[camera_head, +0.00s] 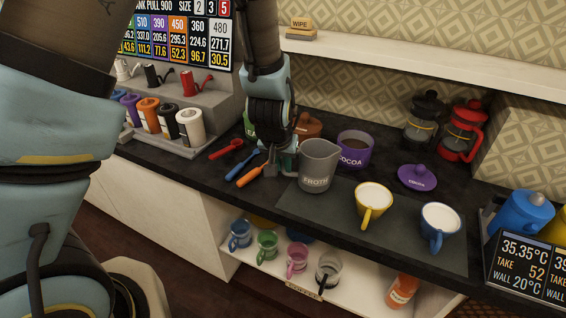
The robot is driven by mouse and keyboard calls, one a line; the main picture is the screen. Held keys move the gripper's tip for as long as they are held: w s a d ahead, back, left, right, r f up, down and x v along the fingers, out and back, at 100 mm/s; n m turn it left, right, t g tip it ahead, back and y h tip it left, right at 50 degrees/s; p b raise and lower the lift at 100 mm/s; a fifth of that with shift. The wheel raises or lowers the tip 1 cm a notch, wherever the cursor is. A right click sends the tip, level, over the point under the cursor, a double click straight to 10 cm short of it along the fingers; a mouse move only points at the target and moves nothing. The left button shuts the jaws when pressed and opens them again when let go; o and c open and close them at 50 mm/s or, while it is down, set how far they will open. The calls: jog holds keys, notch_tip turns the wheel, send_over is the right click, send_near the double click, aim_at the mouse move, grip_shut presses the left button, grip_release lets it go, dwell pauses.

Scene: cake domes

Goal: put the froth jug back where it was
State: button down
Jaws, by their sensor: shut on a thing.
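The grey froth jug (317,172), marked FROTH, is upright at the left end of the dark mat (336,208) on the counter. I cannot tell whether its base touches the surface. My gripper (281,160) is at the jug's left side, pointing down, shut on the jug. The jug's handle and the grip itself are mostly hidden by the fingers.
A purple cocoa tub (354,155) stands close behind the jug, its lid (417,178) to the right. A yellow mug (373,203) and blue mug (439,225) stand on the mat. Red, blue and orange scoops (249,176) lie left of my gripper.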

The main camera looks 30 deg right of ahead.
jog(key=shift+f+b, duration=0.45)
jog(key=shift+f, duration=0.1)
dwell(0.4)
jog(key=c, duration=1.2)
grip_release()
jog(key=shift+o, duration=0.2)
jog(key=o, duration=1.2)
jog(key=shift+c, duration=0.2)
jog(key=shift+w+a, duration=0.1)
jog(key=shift+a, duration=0.1)
jog(key=shift+r, duration=0.1)
jog(key=v, duration=0.7)
dwell(0.6)
